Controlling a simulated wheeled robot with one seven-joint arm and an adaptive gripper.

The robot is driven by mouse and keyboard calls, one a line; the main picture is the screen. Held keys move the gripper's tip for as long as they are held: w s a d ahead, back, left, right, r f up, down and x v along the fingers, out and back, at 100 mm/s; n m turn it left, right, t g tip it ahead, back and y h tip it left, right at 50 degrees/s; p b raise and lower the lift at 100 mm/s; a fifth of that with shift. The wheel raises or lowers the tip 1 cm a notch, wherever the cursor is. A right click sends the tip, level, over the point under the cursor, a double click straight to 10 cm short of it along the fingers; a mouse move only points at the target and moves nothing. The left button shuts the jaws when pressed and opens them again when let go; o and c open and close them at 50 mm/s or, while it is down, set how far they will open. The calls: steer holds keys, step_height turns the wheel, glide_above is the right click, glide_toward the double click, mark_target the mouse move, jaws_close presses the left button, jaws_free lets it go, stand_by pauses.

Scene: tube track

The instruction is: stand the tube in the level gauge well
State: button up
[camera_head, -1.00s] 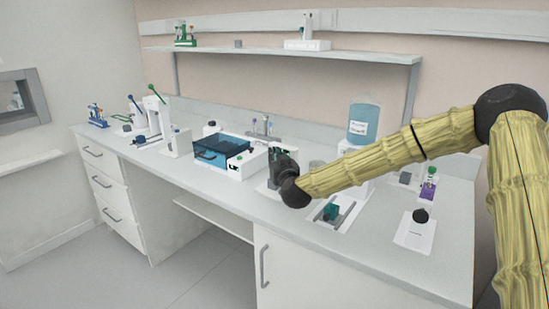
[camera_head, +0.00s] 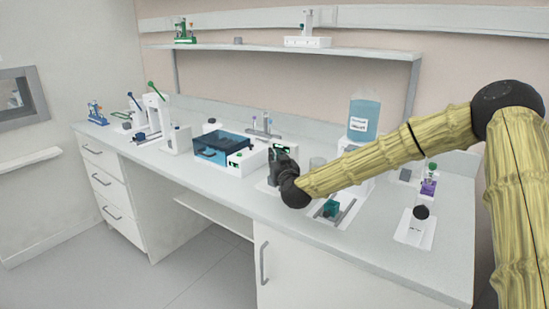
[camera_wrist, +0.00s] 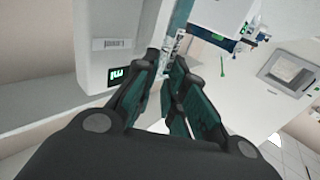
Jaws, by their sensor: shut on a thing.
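My gripper (camera_head: 281,163) is in front of a white device with a green display (camera_head: 290,150), above the counter near its front edge. The wrist view shows its dark fingers with teal pads (camera_wrist: 166,60) closed to a narrow gap at the tips. The tube itself is mostly hidden between them, and I cannot make out its ends or tilt. In the wrist view the white device with a lit green display (camera_wrist: 118,75) and a barcode label stands just left of the fingertips. I cannot tell the level gauge well apart in either view.
A blue-lidded box (camera_head: 224,147) stands left of my gripper. A blue-filled bottle (camera_head: 362,119) is behind my arm. The front-left counter is clear.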

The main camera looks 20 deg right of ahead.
steer(key=shift+f, duration=0.15)
steer(key=o, duration=0.8)
steer(key=s, duration=1.2)
steer(key=shift+a+f, duration=0.15)
steer(key=shift+a, duration=0.05)
stand_by(0.4)
